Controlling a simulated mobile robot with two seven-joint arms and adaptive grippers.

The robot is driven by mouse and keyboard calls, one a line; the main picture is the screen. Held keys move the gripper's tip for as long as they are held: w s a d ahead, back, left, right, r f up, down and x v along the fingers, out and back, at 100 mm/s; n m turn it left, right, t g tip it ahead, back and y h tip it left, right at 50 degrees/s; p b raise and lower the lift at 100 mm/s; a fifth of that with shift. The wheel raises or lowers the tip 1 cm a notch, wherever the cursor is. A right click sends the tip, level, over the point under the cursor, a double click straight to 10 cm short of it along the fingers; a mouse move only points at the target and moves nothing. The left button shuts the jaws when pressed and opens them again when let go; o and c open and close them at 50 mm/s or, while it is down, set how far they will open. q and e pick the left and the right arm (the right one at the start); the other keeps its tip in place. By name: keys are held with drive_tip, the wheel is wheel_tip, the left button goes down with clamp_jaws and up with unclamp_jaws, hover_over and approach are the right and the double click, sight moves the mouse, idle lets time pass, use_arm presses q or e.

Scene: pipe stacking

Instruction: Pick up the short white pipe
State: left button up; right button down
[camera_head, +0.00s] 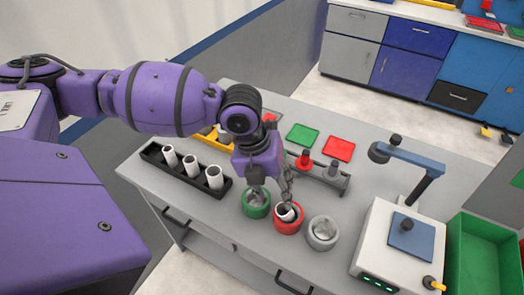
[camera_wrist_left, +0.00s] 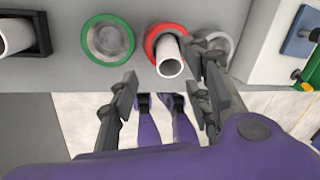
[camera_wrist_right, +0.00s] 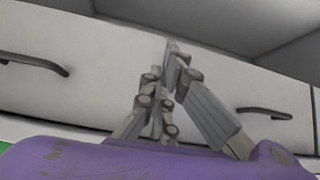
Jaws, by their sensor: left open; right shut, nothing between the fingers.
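A white pipe (camera_head: 284,213) stands in the red round holder (camera_head: 287,226). It also shows in the left wrist view (camera_wrist_left: 170,66), with its open end up. My left gripper (camera_head: 273,195) is open, with one finger near the green holder and the other close to the pipe in the red holder. Contact with the pipe cannot be told. Three more white pipes (camera_head: 191,165) stand upright in a black rack (camera_head: 176,187) to the left. Which pipe is shortest is not clear. My right gripper (camera_wrist_right: 175,75) is shut and empty in front of grey drawers, outside the head view.
The green holder (camera_head: 256,204) and the grey holder (camera_head: 322,232) flank the red one. A grey stand with red pieces (camera_head: 318,172) and green and red trays (camera_head: 302,136) lie behind. A white machine (camera_head: 395,245) and a green bin (camera_head: 482,260) are at right.

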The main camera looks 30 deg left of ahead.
sight(281, 207)
use_arm(q)
drive_tip(key=shift+s+d+f, duration=0.15)
drive_tip(key=shift+d+f, duration=0.15)
drive_tip(key=shift+f, duration=0.3)
drive_tip(key=shift+s+d+f, duration=0.15)
drive_tip(key=shift+d+f, duration=0.1)
drive_tip(key=shift+f, duration=0.35)
drive_tip(key=x, duration=0.4)
drive_tip(key=shift+w+d, duration=0.2)
drive_tip(key=shift+d, duration=0.15)
drive_tip(key=shift+f, duration=0.2)
drive_tip(key=c, duration=1)
drive_tip(key=shift+c, duration=0.7)
use_arm(e)
drive_tip(key=s, duration=0.1)
drive_tip(key=s+f, duration=0.1)
drive_tip(key=s, duration=0.1)
drive_tip(key=shift+s, duration=0.1)
use_arm(q)
clamp_jaws()
use_arm(e)
drive_tip(key=shift+d, duration=0.1)
